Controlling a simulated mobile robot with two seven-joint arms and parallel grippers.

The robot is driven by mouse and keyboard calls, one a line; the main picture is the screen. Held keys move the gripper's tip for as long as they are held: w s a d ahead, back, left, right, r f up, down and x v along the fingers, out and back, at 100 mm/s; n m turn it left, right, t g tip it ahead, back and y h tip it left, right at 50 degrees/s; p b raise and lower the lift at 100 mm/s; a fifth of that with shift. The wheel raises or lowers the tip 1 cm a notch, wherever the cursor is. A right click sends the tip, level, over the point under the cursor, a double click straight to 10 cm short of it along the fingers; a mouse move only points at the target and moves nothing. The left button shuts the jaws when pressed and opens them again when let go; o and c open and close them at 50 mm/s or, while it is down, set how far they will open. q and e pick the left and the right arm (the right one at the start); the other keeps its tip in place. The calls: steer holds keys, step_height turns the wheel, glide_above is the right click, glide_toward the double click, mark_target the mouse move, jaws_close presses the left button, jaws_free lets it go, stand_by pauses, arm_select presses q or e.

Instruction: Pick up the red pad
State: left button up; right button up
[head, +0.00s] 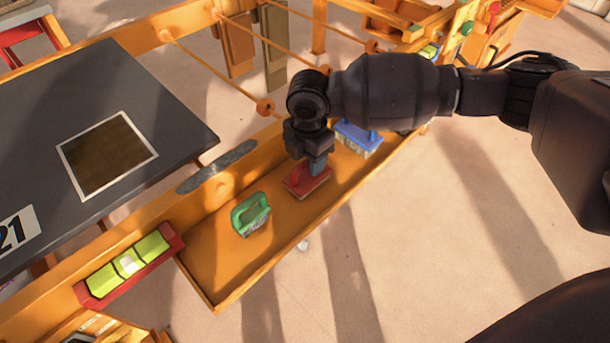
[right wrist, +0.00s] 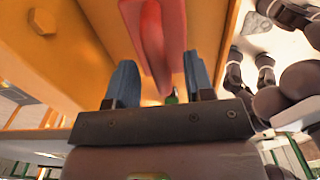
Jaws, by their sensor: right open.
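The red pad (head: 297,186) lies on the orange tray (head: 222,283), between a green-handled pad (head: 251,213) and a blue pad (head: 357,138). My right gripper (head: 318,165) comes down over the red pad and hides part of it. In the right wrist view the gripper's two blue fingers (right wrist: 160,82) are apart, with the red pad (right wrist: 163,30) showing ahead of and between them. The fingers are open; whether they touch the pad I cannot tell. My left gripper is not in view.
A dark table (head: 150,95) with a framed brown square stands left of the tray. A yellow-green level (head: 128,263) in a red holder sits at the tray's near left. Orange rods with beads (head: 265,107) run behind it. The floor to the right is clear.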

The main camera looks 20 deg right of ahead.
steer(key=shift+f, duration=0.9)
steer(key=shift+r, duration=0.1)
jaws_close()
